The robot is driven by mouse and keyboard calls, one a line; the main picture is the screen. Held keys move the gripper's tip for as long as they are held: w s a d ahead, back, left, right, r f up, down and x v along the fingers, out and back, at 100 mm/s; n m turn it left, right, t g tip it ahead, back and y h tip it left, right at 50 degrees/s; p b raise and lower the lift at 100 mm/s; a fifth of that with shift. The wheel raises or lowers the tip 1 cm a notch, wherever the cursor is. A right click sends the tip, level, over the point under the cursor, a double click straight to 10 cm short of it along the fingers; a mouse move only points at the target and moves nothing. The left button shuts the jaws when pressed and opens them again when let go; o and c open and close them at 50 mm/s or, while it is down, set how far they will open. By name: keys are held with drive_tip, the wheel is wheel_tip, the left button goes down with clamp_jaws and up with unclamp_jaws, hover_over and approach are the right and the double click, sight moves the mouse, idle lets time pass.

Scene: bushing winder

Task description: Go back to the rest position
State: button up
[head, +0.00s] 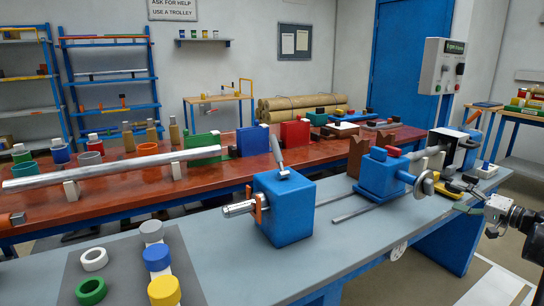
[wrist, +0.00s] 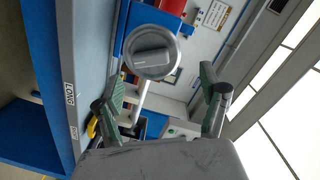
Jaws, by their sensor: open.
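My gripper (head: 463,198) is at the right end of the grey bench in the head view, with its fingers pointing left towards the metal handwheel (head: 426,183) of the blue tailstock (head: 383,176). In the wrist view my gripper (wrist: 163,80) has its two green-padded fingers spread wide, with nothing between them. The round metal handwheel (wrist: 151,52) with its grip bar shows beyond the fingertips, apart from them. The blue headstock (head: 285,208) with a lever on top stands further left on the bench.
The grey bench (head: 345,240) carries two metal rails and, at front left, a mat with coloured rings and cylinders (head: 157,258). A red-brown bench (head: 120,185) with a long metal tube runs behind. A grey control box (head: 440,68) stands behind the handwheel. Floor at lower right is open.

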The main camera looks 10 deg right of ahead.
drive_tip(key=w+a+r+n+g+p, duration=0.1)
drive_tip(key=a+r+g, duration=0.15)
drive_tip(key=a, duration=0.65)
drive_tip(key=a+r+g+p, duration=0.15)
drive_tip(key=a+r, duration=0.25)
drive_tip(key=a, duration=0.6)
drive_tip(key=s+a+r+n+g+h+p, duration=0.1)
drive_tip(key=s+a+r, duration=0.15)
drive_tip(key=a, duration=0.45)
drive_tip(key=s+a+r+n+g+p, duration=0.1)
drive_tip(key=s+a+g, duration=0.15)
drive_tip(key=a, duration=0.55)
drive_tip(key=s+a+n+h+p, duration=0.1)
drive_tip(key=s+a, duration=0.3)
drive_tip(key=s, duration=0.4)
drive_tip(key=s+a+f+n+h+p, duration=0.1)
drive_tip(key=s+a+n+h+p, duration=0.1)
drive_tip(key=s+a, duration=0.3)
drive_tip(key=s+a+n+g+h+p, duration=0.1)
drive_tip(key=s+a, duration=0.4)
drive_tip(key=s, duration=0.7)
drive_tip(key=shift+s+a+f+n+h+p, duration=0.2)
drive_tip(key=shift+s+n+h+p, duration=0.3)
drive_tip(key=shift+h, duration=0.4)
drive_tip(key=shift+w, duration=0.15)
